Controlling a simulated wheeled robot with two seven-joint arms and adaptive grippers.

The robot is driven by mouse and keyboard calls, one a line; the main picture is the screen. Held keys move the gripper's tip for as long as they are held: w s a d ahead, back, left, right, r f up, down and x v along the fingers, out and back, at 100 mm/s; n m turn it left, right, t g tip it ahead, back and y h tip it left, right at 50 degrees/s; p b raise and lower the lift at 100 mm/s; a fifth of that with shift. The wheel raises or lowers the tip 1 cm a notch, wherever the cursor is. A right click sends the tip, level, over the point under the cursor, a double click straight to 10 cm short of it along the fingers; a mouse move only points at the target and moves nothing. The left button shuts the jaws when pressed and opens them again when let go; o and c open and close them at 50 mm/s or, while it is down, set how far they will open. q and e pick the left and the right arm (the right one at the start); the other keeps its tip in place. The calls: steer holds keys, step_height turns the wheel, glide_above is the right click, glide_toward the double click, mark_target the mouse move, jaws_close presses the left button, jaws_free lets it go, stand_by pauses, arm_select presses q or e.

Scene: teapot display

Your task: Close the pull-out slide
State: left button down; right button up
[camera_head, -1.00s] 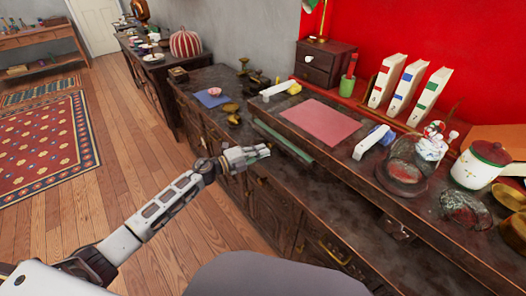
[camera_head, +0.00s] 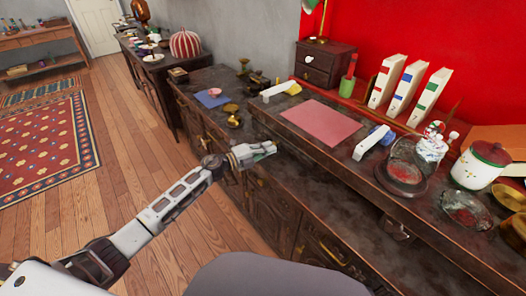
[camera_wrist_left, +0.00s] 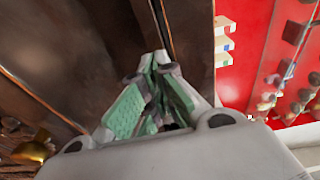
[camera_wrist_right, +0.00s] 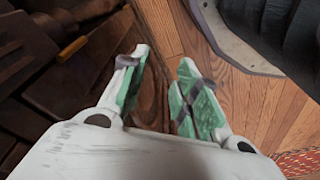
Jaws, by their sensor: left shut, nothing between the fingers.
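The dark wooden desk (camera_head: 345,165) has a raised top with a pink mat on it. No green strip of the pull-out slide shows below the front edge of this top now; the slide looks level with the desk front, though its exact position is hard to tell. My left gripper (camera_head: 272,148) is shut and empty, close to the desk front below the mat. In the left wrist view its closed fingertips (camera_wrist_left: 157,58) point at dark wood with a narrow seam; contact cannot be told. My right gripper (camera_wrist_right: 163,62) is open and empty, above dark wood and floor.
The pink mat (camera_head: 321,122), a stapler-like white item (camera_head: 372,142), binders (camera_head: 405,92) and a lidded white pot (camera_head: 481,166) stand on the raised top. A lower dark surface with brass items (camera_head: 233,122) lies to the left.

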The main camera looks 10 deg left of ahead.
arm_select(q)
steer(key=shift+x, duration=1.05)
steer(key=shift+w+a+r, duration=0.1)
steer(key=shift+w+r, duration=0.1)
arm_select(e)
steer(key=shift+s+a, duration=0.1)
steer(key=shift+s, duration=0.25)
